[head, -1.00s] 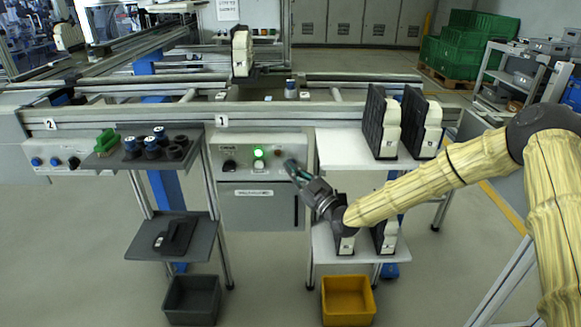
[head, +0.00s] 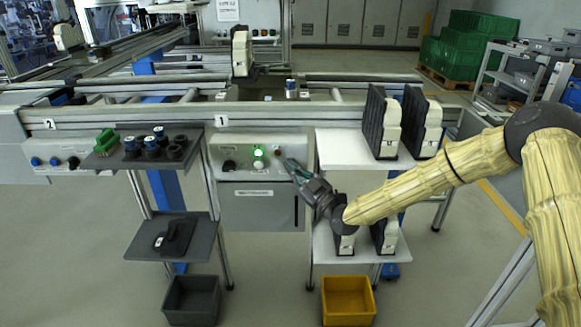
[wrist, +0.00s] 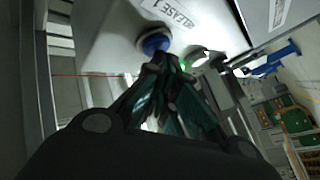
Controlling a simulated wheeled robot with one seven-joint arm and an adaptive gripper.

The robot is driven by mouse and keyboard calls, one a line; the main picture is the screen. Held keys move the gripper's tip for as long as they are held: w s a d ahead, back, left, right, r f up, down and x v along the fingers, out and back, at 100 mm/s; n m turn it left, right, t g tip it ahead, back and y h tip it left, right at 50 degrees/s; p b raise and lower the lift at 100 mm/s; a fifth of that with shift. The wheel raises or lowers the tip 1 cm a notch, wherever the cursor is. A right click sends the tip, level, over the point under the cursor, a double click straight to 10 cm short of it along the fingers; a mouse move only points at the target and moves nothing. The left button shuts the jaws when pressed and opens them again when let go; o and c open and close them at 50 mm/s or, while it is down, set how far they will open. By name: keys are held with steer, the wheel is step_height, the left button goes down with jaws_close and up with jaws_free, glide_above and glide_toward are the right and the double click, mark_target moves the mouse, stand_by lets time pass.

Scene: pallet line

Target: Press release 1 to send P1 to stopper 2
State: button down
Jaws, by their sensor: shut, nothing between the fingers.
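The station 1 control box (head: 262,175) hangs under the conveyor below the "1" sign (head: 221,120). Its green lamp (head: 258,153) is lit. My gripper (head: 288,163) is shut and empty, in front of the box's right part. In the wrist view, the shut fingertips (wrist: 162,62) are close to a blue button (wrist: 155,43) beside an upside-down "RELEASE" label (wrist: 172,12); I cannot tell if they touch. The green lamp (wrist: 196,58) also shows there. A pallet with an upright beige-and-black part (head: 240,52) stands on the conveyor behind station 1; no P1 marking is readable.
The "2" sign (head: 50,124) and its control box (head: 60,160) are at the left. A dark shelf (head: 125,163) with blue-topped cylinders stands left of box 1. A white shelf (head: 340,150) with upright parts stands right. Grey (head: 191,302) and yellow (head: 348,302) bins are on the floor.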

stand_by(0.8)
steer(key=shift+s, duration=0.75)
